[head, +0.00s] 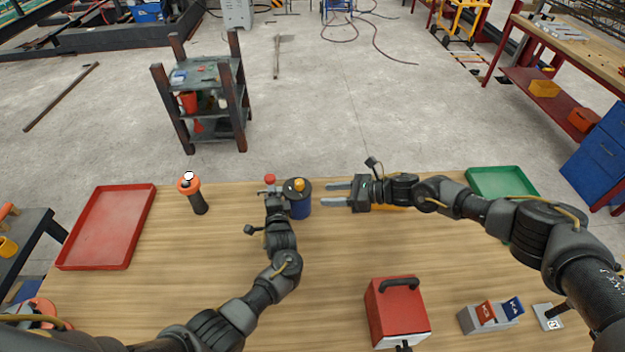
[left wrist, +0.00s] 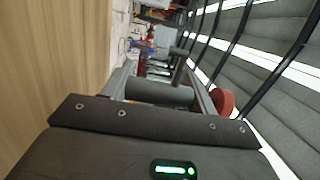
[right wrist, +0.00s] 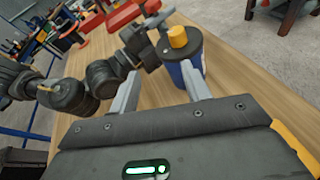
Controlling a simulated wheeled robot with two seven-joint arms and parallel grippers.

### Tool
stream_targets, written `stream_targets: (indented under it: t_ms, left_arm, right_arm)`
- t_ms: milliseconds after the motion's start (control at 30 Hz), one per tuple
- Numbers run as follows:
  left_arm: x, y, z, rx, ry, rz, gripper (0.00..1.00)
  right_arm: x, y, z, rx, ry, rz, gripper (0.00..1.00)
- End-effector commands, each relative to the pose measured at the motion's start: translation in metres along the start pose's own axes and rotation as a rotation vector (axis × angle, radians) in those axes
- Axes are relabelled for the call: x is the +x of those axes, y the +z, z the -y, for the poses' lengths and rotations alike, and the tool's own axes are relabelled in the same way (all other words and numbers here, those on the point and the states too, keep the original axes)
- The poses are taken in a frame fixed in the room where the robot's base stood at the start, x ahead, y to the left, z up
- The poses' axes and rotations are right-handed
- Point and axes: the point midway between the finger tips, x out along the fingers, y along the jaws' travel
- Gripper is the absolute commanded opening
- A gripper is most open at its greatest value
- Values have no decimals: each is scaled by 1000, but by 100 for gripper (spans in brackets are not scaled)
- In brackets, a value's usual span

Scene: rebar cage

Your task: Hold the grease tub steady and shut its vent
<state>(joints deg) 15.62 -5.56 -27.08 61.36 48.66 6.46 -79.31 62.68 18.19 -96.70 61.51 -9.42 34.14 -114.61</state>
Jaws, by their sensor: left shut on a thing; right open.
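The grease tub (head: 300,210) is blue with a dark lid and stands upright on the table. An orange-yellow knob (head: 299,185) sits on its lid; whether this is the vent I cannot tell. My left gripper (head: 271,191) is at the tub's left side, shut on a grey bar (left wrist: 160,92) that seems to be the tub's handle. The tub also shows in the right wrist view (right wrist: 183,72).
An orange-topped black cylinder (head: 197,200) and a red tray (head: 108,228) are at the left. A red box with a black handle (head: 392,310) stands at front right, near a grey holder (head: 490,318). A green tray (head: 500,178) is at back right. The table's middle is clear.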

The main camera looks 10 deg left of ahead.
Motion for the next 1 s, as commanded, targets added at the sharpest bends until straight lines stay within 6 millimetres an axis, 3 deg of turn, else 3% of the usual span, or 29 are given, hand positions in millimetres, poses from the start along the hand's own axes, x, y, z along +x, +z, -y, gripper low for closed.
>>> stream_targets:
  t_ms: [67,300,700,1000]
  left_arm:
    - [0,1,0,1,1,1,12]
    - [0,0,0,1,1,0,12]
    - [0,0,0,0,1,0,12]
    - [0,0,0,0,1,-1,12]
  right_arm:
    - [11,-3,-21,197,-6,61,48]
    - [17,6,-33,896,-54,142,48]
    - [5,25,-29,1954,-93,301,48]
    - [-5,38,-19,2642,-81,472,48]
